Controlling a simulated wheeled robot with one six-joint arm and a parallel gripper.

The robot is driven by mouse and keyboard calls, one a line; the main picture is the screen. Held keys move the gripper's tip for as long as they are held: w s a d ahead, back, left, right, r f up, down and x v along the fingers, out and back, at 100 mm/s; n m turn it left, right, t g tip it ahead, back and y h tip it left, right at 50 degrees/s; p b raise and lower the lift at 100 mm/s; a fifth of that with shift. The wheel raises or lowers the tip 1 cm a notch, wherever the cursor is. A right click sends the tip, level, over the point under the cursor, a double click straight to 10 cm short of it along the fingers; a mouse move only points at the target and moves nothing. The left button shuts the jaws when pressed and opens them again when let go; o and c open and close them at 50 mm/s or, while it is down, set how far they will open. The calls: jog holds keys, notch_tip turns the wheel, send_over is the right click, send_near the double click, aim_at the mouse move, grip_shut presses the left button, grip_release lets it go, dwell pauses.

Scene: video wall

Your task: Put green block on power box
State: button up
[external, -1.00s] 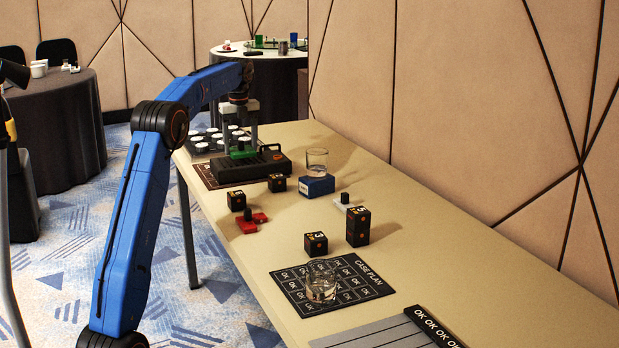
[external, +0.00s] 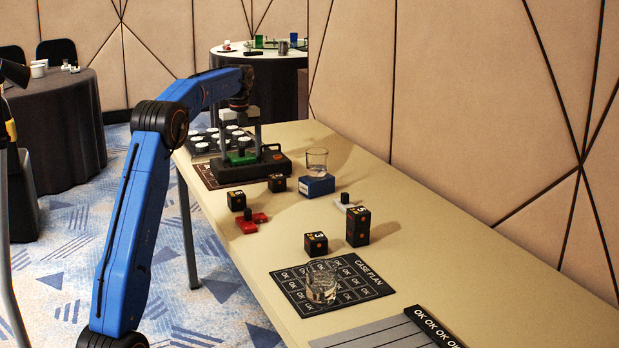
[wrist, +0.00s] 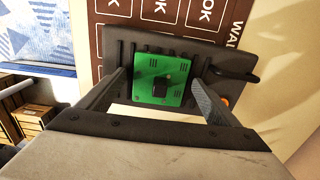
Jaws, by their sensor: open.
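The green block (external: 241,158) lies on top of the black power box (external: 270,164) at the far end of the long table. In the wrist view the green block (wrist: 146,88), a flat square with a dark knob, rests on the box's ribbed top (wrist: 205,62). My gripper (external: 241,149) is open and low over the box. In the wrist view its fingers (wrist: 160,80) stand on either side of the block, with a gap visible at both sides. The block sits towards the left part of the box's top, beside its handle.
A tray of white discs (external: 216,138) stands just behind the box. A glass on a blue block (external: 317,186) stands to the right. The table's right side is clear.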

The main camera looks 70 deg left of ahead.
notch_tip(320, 180, up, 12)
jog(key=shift+r, duration=0.15)
dwell(0.4)
jog(key=shift+d, duration=0.1)
